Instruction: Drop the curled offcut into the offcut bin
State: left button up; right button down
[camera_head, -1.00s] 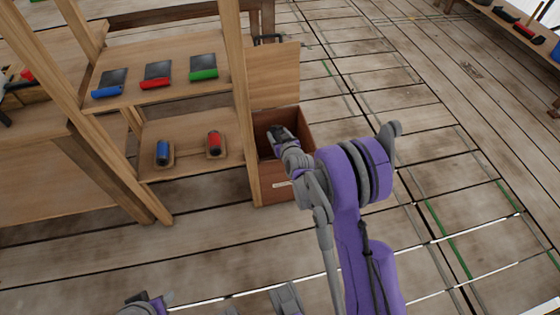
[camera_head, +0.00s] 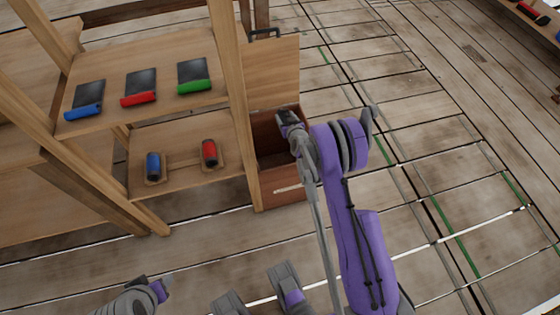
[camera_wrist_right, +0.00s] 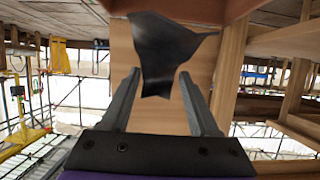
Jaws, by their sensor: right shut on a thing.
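The curled offcut (camera_wrist_right: 165,50), a dark bent sheet, is held at the fingertips of my right gripper (camera_wrist_right: 158,88) in the right wrist view. Its wide end flares beyond the tips. In the head view my right gripper (camera_head: 287,119) is over the back part of the offcut bin (camera_head: 280,192), a reddish-brown open-topped box. The offcut cannot be told apart from the dark gripper there. The bin's inside is partly hidden by my right arm. My left arm's end (camera_head: 140,299) shows at the bottom left; its jaw state is unclear.
A wooden shelf rack stands left of the bin, its post (camera_head: 240,130) close beside it. The upper shelf holds blue, red and green-handled tools (camera_head: 193,75); the lower holds a blue (camera_head: 153,167) and a red cylinder (camera_head: 209,153). A pale upright panel (camera_head: 272,72) stands behind the bin. Floor at right is clear.

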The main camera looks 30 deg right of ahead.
notch_tip(320, 180, down, 4)
jog(key=shift+w+f+b, duration=0.1)
jog(key=shift+f+b, duration=0.05)
jog(key=shift+b, duration=0.75)
jog(key=shift+c, duration=0.2)
grip_release()
jog(key=p+v, duration=0.1)
jog(key=v, duration=1)
jog(key=shift+p, duration=0.35)
